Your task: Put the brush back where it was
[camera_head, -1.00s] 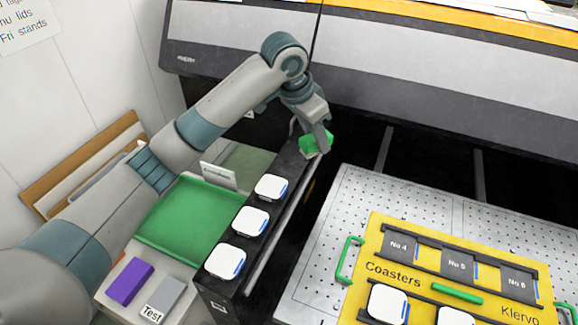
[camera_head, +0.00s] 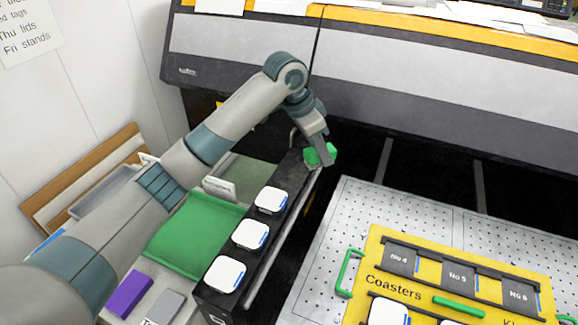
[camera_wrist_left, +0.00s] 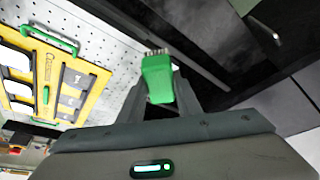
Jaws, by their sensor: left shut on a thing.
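The green brush (camera_head: 314,156) is in my left gripper (camera_head: 322,160), above or at the far end of the black rail (camera_head: 262,264); I cannot tell whether it touches the rail. In the left wrist view the brush (camera_wrist_left: 158,80) sits between the fingers, its short pale bristles pointing away from the gripper. The left gripper is shut on it. My right gripper is not in view.
Several white coasters (camera_head: 251,233) sit along the rail. A green tray (camera_head: 180,250), a purple block (camera_head: 129,294) and a grey block (camera_head: 165,307) lie left of it. A yellow Coasters board (camera_head: 385,280) lies on the perforated plate (camera_head: 350,205). A large machine (camera_head: 400,80) stands behind.

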